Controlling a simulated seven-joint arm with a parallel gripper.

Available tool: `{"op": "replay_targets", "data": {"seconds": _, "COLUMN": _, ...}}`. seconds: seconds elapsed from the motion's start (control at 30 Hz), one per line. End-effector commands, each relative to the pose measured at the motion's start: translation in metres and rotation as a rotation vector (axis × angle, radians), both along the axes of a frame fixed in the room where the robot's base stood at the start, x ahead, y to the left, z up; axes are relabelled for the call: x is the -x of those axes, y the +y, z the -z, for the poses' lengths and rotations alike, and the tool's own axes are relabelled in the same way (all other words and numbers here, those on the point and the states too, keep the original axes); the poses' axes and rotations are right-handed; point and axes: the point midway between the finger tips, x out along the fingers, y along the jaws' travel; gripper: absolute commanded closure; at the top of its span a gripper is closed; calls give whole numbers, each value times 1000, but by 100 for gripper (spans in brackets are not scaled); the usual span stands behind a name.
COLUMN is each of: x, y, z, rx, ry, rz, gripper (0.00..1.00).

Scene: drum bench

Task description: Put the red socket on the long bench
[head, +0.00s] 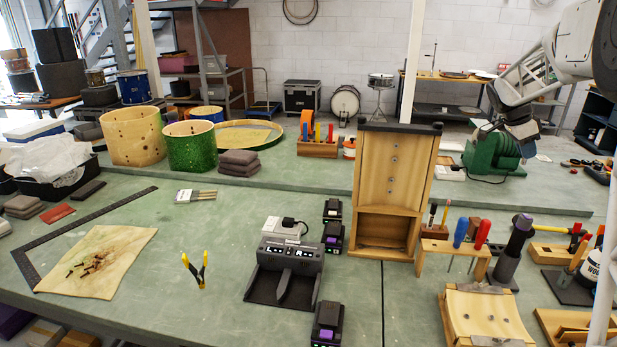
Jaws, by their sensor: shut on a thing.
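My gripper (483,132) hangs from my arm at the upper right, above and beside a green machine (492,152). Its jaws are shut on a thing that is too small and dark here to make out. I cannot pick out the red socket in the head view. Two long green bench tops show: a near one (170,305) across the front and a far one (300,172) behind it. I cannot tell from the picture which is called the long bench.
Drum shells (192,147) and grey pads (238,163) stand on the far top. An upright wooden case (390,185), a dark charger-like unit (288,270) and a screwdriver rack (455,252) crowd the near top. Clear room lies around the yellow-handled pliers (202,270).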

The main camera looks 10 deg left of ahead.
Motion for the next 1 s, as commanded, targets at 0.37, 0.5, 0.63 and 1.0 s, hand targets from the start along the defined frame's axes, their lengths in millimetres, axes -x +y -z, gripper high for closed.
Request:
{"op": "replay_targets", "data": {"seconds": 0.37, "x": -12, "y": 35, "z": -42, "rx": 0, "ry": 1, "rz": -36, "gripper": 100}}
{"op": "replay_targets", "data": {"seconds": 0.5, "x": -20, "y": 64, "z": -42, "rx": 0, "ry": 1, "rz": -68, "gripper": 100}}
{"op": "replay_targets", "data": {"seconds": 0.63, "x": -29, "y": 100, "z": -42, "rx": 0, "ry": 1, "rz": -103, "gripper": 100}}
{"op": "replay_targets", "data": {"seconds": 1.0, "x": -48, "y": 211, "z": -43, "rx": 0, "ry": 1, "rz": -214, "gripper": 100}}
